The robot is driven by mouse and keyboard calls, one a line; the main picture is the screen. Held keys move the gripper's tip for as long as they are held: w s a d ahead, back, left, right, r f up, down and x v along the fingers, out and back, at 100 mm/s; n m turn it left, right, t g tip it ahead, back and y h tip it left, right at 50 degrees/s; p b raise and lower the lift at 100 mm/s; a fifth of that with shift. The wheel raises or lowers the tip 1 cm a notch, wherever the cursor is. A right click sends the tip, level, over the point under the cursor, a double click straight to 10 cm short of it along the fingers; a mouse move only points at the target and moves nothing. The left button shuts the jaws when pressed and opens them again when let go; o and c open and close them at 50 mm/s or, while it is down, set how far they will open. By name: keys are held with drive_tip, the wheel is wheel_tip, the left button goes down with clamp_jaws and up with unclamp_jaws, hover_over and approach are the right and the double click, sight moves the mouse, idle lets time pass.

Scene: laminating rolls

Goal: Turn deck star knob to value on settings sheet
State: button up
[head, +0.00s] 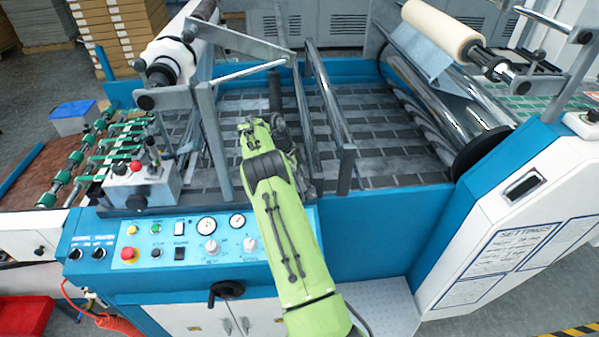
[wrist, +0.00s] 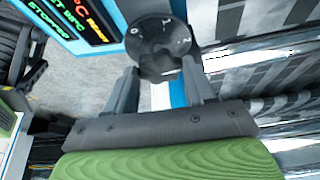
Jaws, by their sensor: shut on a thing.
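My gripper (wrist: 160,76) is shut on a dark round knob (wrist: 158,42) in the wrist view. One finger is on each side of it. In the head view my green arm reaches over the machine's front edge to the deck, and I cannot make out the knob or the fingertips there. The settings sheet (head: 515,246) is on the white slanted panel at the right. Its title reads SETTINGS; its smaller writing is not legible.
A blue front panel (head: 140,243) has gauges, buttons and a red stop button. A black handwheel (head: 227,290) is below it. Upright metal posts and rollers (head: 330,100) stand close to my arm. A lit display (wrist: 75,18) shows in the wrist view.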

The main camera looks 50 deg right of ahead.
idle(0.4)
drive_tip(key=o, duration=1)
drive_tip(key=p+v, duration=0.1)
drive_tip(key=v, duration=0.6)
drive_tip(key=shift+w+r, duration=0.1)
drive_tip(key=shift+r, duration=0.15)
